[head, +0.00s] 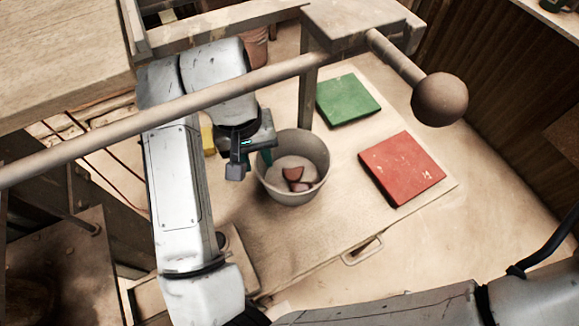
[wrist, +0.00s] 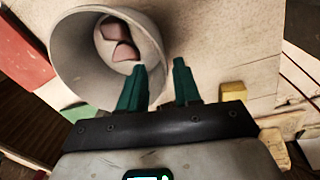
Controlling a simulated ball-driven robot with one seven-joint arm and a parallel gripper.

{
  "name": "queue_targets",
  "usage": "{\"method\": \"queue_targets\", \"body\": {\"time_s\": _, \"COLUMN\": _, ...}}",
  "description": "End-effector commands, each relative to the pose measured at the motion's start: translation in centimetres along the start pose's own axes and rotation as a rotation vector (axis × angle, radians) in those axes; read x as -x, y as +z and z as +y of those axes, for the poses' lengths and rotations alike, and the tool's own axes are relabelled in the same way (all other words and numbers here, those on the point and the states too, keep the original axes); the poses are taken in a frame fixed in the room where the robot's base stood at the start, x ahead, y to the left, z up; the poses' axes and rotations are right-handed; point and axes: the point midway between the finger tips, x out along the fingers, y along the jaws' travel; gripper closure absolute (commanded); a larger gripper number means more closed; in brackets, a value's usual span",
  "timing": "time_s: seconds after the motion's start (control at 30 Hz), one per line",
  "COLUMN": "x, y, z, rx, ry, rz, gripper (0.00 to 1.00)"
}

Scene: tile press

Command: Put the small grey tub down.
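The small grey tub (head: 313,178) stands upright on the pale board, with a few reddish-brown pieces (head: 294,176) at its bottom. My gripper (head: 253,164) is at its left rim in the head view. In the wrist view, the tub (wrist: 75,65) fills the upper left. The two teal fingers (wrist: 162,80) are spread with a gap between them. The left finger overlaps the tub's rim and the right finger is outside the tub over bare board. The gripper looks open; whether a finger touches the wall is unclear.
A green tile (head: 347,99) and a red tile (head: 402,168) lie on the board (head: 330,225) right of the tub. A long wooden bar with a ball end (head: 439,99) crosses above. A yellow block (head: 208,141) is behind my gripper. Bare board lies in front of the tub.

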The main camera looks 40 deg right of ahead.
Motion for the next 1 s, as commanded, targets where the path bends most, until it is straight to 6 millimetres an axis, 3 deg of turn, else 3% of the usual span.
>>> {"method": "queue_targets", "body": {"time_s": 0.4, "x": -5.0, "y": -0.2, "z": -0.2, "rx": 0.000, "ry": 0.000, "rz": 0.001, "gripper": 0.67}}
{"method": "queue_targets", "body": {"time_s": 0.7, "x": -5.4, "y": -0.2, "z": -0.2, "rx": 0.000, "ry": -0.001, "rz": 0.002, "gripper": 0.68}}
{"method": "queue_targets", "body": {"time_s": 1.0, "x": -5.4, "y": -0.2, "z": -0.2, "rx": 0.000, "ry": -0.001, "rz": 0.002, "gripper": 0.97}}
